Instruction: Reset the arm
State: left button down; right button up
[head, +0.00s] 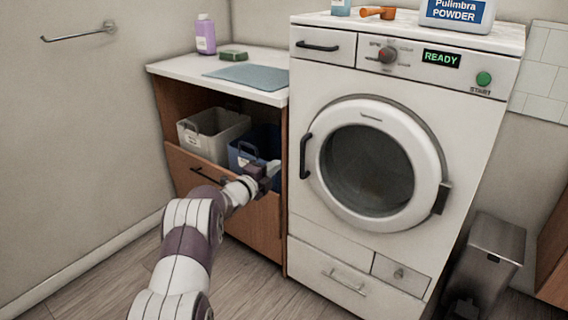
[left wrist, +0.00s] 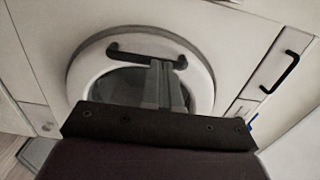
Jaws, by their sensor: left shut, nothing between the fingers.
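My left arm comes in from the bottom of the head view. My left gripper (head: 272,168) is in front of the wooden cabinet's right side, by the blue bin, left of the white washing machine (head: 300,225). In the left wrist view its fingers (left wrist: 167,85) are shut together with nothing between them. They point toward the round washer door (left wrist: 85,70) and overlap its black handle (left wrist: 130,54) in the picture. I cannot tell the gap, but no grasp shows. The door (head: 428,150) looks closed in the head view. My right gripper is not in view.
The wooden cabinet's pulled-out front (head: 180,165) holds a grey bin (head: 195,145) and a blue bin (head: 236,160). A purple bottle (head: 205,36) and green sponge (head: 233,55) stand on the counter. A metal trash can (head: 500,245) is at right. Floor shows at left.

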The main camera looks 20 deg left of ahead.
pick_arm(q)
jog(key=s+a+f+n+g+y, duration=0.7)
jog(key=s+a+f+n+g, duration=0.1)
jog(key=s+f+n, duration=0.55)
jog(key=s+d+r+n+g+h, duration=0.1)
jog(key=s+d+n+g, duration=0.2)
jog(key=s+d, duration=0.5)
jog(key=s+d+r+n+g+h, duration=0.1)
jog(key=s+d+r+n+g, duration=0.3)
jog(key=s, duration=0.8)
jog(key=s+d+f+n+g, duration=0.1)
jog(key=s+d+n+g, duration=0.1)
jog(key=s+d, duration=0.65)
notch_tip(320, 180, up, 32)
jog(key=s+m+t+p, duration=0.1)
jog(key=s+p, duration=0.1)
jog(key=p, duration=2.8)
jog(key=shift+d+m+p, duration=0.35)
jog(key=shift+d, duration=0.1)
